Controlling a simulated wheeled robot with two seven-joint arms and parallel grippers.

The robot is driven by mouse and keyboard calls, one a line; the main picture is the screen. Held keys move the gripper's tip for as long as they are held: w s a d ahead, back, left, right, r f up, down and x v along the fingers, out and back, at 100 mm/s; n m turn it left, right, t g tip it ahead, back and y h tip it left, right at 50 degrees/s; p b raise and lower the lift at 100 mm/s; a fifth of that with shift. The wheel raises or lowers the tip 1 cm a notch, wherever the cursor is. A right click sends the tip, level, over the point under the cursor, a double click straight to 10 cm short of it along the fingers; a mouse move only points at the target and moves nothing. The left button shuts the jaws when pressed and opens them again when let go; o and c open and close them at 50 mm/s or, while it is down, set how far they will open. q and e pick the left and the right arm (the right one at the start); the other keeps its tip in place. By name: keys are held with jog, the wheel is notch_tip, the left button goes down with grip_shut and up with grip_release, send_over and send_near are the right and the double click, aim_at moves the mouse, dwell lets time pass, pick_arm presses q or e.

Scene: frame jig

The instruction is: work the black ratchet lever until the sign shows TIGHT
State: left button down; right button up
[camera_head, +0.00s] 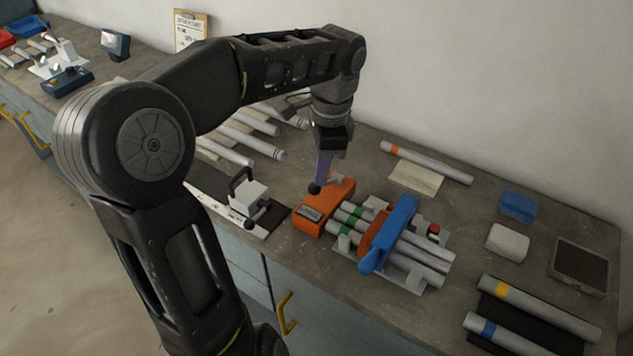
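An orange ratchet block (325,203) sits at the left end of a jig on the bench. A small grey plate (309,213), perhaps the sign, is on its front; I cannot read it. A small black knob (314,188) shows at the block's upper left edge and may be the end of the black lever; the rest of the lever is not clear. My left gripper (324,170) points down right above the block, its fingers close to the knob. I cannot tell whether they touch it or are open. My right gripper is not in view.
Grey tubes (418,258) lie in the jig under a blue clamp (391,232). A white toggle clamp (249,197) stands left of the block. Loose tubes (243,140) lie behind it. A blue sponge-like block (518,206) and a dark tablet (579,266) are at right.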

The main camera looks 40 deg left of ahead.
pick_arm(q)
notch_tip(320, 180, down, 3)
jog(key=shift+f+b, duration=0.2)
jog(key=shift+b, duration=0.75)
jog(key=shift+w+d+r+p, duration=0.1)
jog(key=shift+w+r+p, duration=0.05)
jog(key=shift+r+p, duration=0.15)
jog(key=shift+w+d+r+p, duration=0.25)
jog(key=shift+w+d+p, duration=0.2)
jog(key=shift+w, duration=0.05)
jog(key=shift+w+d+r+p, duration=0.2)
jog(key=shift+w+d+p, duration=0.2)
jog(key=shift+w, duration=0.2)
jog(key=shift+f, duration=0.1)
jog(key=shift+r, duration=0.5)
notch_tip(320, 180, up, 7)
jog(key=p, duration=0.6)
jog(key=shift+w+d, duration=0.25)
jog(key=shift+d, duration=0.05)
